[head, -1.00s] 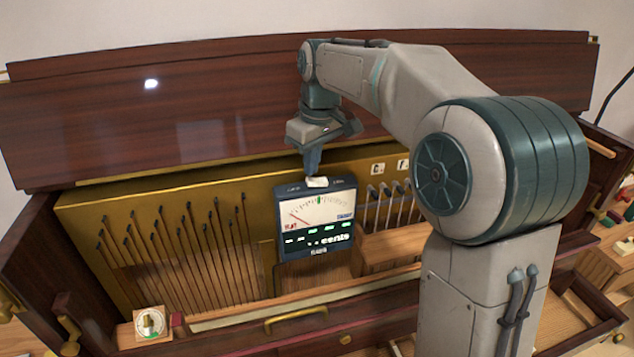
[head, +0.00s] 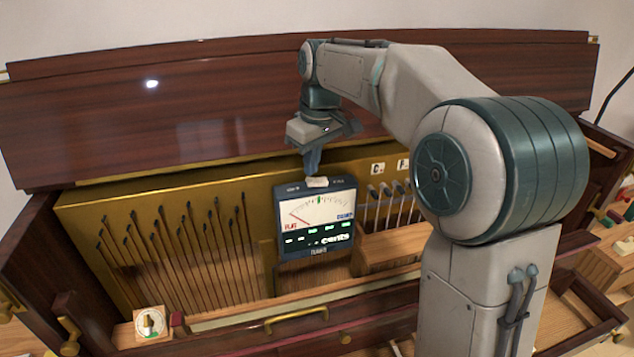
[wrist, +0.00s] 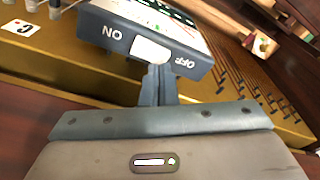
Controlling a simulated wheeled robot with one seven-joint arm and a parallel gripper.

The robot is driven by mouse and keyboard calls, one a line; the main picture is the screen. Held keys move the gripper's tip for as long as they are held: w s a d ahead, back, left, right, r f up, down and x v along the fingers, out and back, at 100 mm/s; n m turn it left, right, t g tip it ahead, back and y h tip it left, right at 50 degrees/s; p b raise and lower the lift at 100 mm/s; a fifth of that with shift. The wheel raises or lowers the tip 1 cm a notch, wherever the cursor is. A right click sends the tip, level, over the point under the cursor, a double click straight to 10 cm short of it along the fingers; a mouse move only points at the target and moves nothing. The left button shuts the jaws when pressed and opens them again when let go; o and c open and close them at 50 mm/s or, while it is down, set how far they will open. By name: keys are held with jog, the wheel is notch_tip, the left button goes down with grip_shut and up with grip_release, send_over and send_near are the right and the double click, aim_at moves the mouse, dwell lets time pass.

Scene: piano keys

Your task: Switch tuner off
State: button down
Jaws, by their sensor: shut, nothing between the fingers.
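The tuner (head: 316,222) is a dark box with a lit face, a needle dial marked FLAT and SHARP, and a green "cents" readout. It stands upright inside the open piano. Its top edge carries a white switch (wrist: 150,49) between the words ON and OFF, and the switch also shows in the head view (head: 317,182). My gripper (head: 312,172) is shut and empty, pointing down at the switch from above. In the wrist view its fingertips (wrist: 157,70) are right at the switch's edge, towards the OFF side. I cannot tell whether they touch it.
Tuning pins and thin rods (head: 170,255) stand left of the tuner in the gold-coloured frame. A wooden block (head: 392,248) and more pins are on its right. A small dial (head: 150,324) sits at the front left. The raised lid (head: 180,110) is behind my gripper.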

aim_at(312, 180)
jog(key=shift+f+b, duration=0.65)
jog(key=shift+f, duration=0.35)
jog(key=shift+r, duration=0.15)
notch_tip(312, 180, up, 7)
jog(key=p, duration=0.6)
dwell(0.3)
jog(key=shift+s, duration=0.1)
jog(key=s+d+f+m+b, duration=0.1)
jog(key=s+d+f+m, duration=0.1)
jog(key=s, duration=0.6)
jog(key=s+d+f+m+t+b, duration=0.1)
jog(key=s+d+f+m, duration=0.2)
jog(key=s, duration=0.6)
jog(key=s+d+f+m+t+h+b, duration=0.1)
jog(key=s+d+f+m, duration=0.2)
jog(key=s+d+f, duration=0.3)
jog(key=s+f, duration=0.1)
jog(key=s, duration=0.1)
jog(key=shift+s, duration=0.35)
jog(key=shift+f, duration=0.1)
